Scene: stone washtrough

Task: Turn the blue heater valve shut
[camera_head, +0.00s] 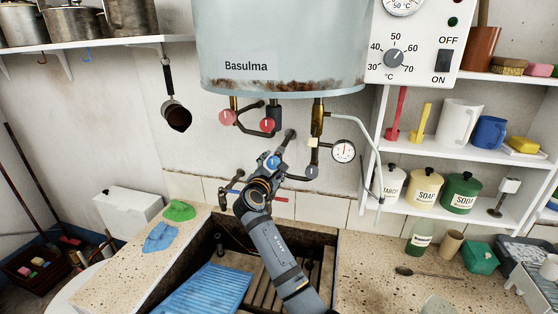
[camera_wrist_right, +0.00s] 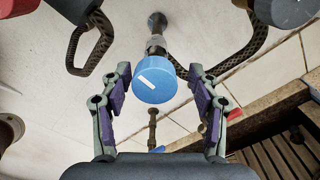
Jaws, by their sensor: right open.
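The blue heater valve (camera_head: 272,161) is a round knob on the pipework below the water heater (camera_head: 281,45). My right gripper (camera_wrist_right: 161,86) is open, with one finger on each side of the knob and a visible gap on both sides. In the head view my right arm reaches up over the sink, and my right gripper (camera_head: 262,180) partly hides the pipes at the valve. My left gripper is not in view.
Two red valves (camera_head: 227,117) (camera_head: 267,125) and a pressure gauge (camera_head: 343,151) are close by on the pipes. A grey knob (camera_head: 312,172) is just right of the blue one. The stone sink (camera_head: 321,247) lies below. A shelf with pots and jars stands right.

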